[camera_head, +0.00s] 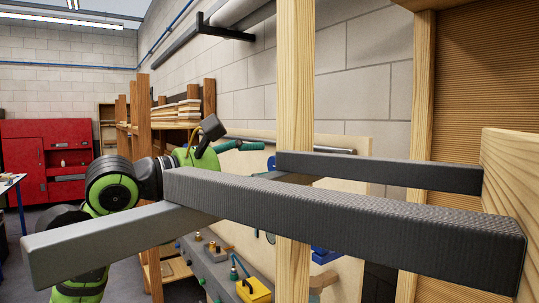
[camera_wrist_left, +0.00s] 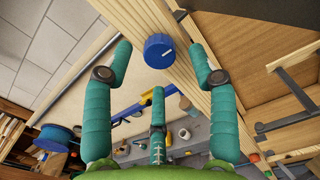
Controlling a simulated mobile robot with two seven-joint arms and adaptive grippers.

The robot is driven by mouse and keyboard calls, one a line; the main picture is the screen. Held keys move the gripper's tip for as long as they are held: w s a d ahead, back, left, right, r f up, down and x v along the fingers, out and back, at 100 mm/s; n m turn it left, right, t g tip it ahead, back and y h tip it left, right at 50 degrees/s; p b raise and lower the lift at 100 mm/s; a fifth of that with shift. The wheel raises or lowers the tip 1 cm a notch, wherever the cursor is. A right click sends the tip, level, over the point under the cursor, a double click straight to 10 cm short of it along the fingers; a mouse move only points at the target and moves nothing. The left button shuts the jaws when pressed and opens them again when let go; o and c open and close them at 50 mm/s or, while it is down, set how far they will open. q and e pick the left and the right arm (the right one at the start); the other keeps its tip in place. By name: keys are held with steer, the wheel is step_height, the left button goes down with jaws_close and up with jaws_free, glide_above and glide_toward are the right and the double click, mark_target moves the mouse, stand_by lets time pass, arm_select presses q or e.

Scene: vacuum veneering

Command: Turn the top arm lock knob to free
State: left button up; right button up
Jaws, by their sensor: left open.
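A round blue knob (camera_wrist_left: 159,51) with a white mark sits on a wooden post (camera_wrist_left: 183,72) in the left wrist view. The mark points to the right and slightly up. My left gripper (camera_wrist_left: 159,72) is open, with teal fingers on both sides of the knob and a third below it. Nothing is held, and I see no finger touching the knob. In the head view my left gripper (camera_head: 238,146) reaches in from the left, toward the wooden post (camera_head: 295,90). I cannot make out the knob there. My right gripper is not in view.
A grey bench (camera_head: 212,270) with a yellow item (camera_head: 254,290) stands behind. A blue reel (camera_wrist_left: 57,137) is at the left in the wrist view. A red cabinet (camera_head: 25,160) stands far left.

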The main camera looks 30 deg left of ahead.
mark_target(272, 167)
arm_select(q)
steer(key=shift+p+x, duration=0.4)
steer(key=shift+x, duration=0.7)
steer(key=shift+w, duration=0.35)
steer(key=shift+d+f, duration=0.1)
steer(key=shift+s, duration=0.1)
steer(key=c, duration=1.1)
steer(key=shift+f, duration=0.1)
steer(key=shift+c, duration=0.2)
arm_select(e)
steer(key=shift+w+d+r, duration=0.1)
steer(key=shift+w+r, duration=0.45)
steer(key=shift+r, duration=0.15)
